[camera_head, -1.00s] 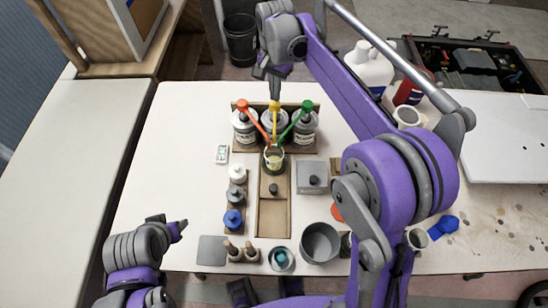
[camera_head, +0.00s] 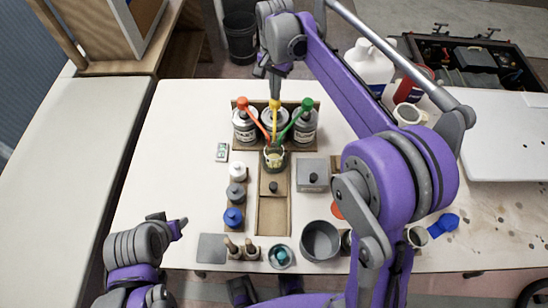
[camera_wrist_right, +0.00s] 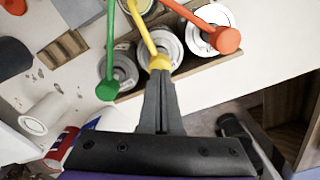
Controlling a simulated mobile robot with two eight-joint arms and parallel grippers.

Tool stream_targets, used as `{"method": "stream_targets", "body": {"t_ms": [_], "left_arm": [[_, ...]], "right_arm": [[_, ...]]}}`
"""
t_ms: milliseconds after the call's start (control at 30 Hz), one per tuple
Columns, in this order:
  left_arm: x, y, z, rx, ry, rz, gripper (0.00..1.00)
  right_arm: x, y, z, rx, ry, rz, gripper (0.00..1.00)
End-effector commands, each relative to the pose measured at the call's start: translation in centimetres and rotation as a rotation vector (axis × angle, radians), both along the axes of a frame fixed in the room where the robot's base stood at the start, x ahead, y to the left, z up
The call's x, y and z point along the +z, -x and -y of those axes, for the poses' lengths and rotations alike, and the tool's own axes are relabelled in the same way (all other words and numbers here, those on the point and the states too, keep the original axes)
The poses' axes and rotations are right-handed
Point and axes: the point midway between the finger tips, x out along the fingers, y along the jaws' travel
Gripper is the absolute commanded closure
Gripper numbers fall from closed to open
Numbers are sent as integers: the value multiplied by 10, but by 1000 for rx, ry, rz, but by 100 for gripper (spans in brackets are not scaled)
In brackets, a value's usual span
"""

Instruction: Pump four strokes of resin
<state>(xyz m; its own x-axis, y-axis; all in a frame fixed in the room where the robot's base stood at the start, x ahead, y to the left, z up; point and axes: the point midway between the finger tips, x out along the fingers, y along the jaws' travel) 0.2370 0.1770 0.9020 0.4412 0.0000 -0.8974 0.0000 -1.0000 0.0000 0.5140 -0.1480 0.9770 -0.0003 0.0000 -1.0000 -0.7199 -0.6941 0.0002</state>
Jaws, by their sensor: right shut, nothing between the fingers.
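Three bottles stand in a wooden rack, with a red pump (camera_head: 242,103), a yellow pump (camera_head: 275,104) and a green pump (camera_head: 307,104). Their long spouts slant to a small cup (camera_head: 275,158). My right gripper (camera_head: 275,95) is shut and empty, pointing down at the yellow pump's head. In the right wrist view its fingertips (camera_wrist_right: 159,73) meet the yellow head (camera_wrist_right: 159,62); they seem to touch it. The red head (camera_wrist_right: 225,40) and green head (camera_wrist_right: 107,90) are to either side. My left gripper (camera_head: 180,225) is low at the left, far from the pumps; its jaws are unclear.
A column of small bottles (camera_head: 237,170) stands left of the wooden tray (camera_head: 273,216). A grey square block (camera_head: 313,174) and a grey pot (camera_head: 320,240) are to its right. My right arm covers the table's right part. The table's left side is mostly clear.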

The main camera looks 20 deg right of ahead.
Motion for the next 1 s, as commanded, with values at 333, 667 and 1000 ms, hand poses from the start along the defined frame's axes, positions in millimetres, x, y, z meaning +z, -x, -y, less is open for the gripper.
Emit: {"method": "stream_targets", "body": {"t_ms": [333, 667, 1000], "left_arm": [[-8, 2, 0, 0, 0, -4, 50], [-15, 3, 0, 0, 0, -7, 50], [-20, 4, 0, 0, 0, -8, 50]], "right_arm": [[-13, 0, 0, 0, 0, 0, 100], [-25, 0, 0, 0, -1, -1, 100], [-34, 0, 0, 0, -1, -1, 100]]}}
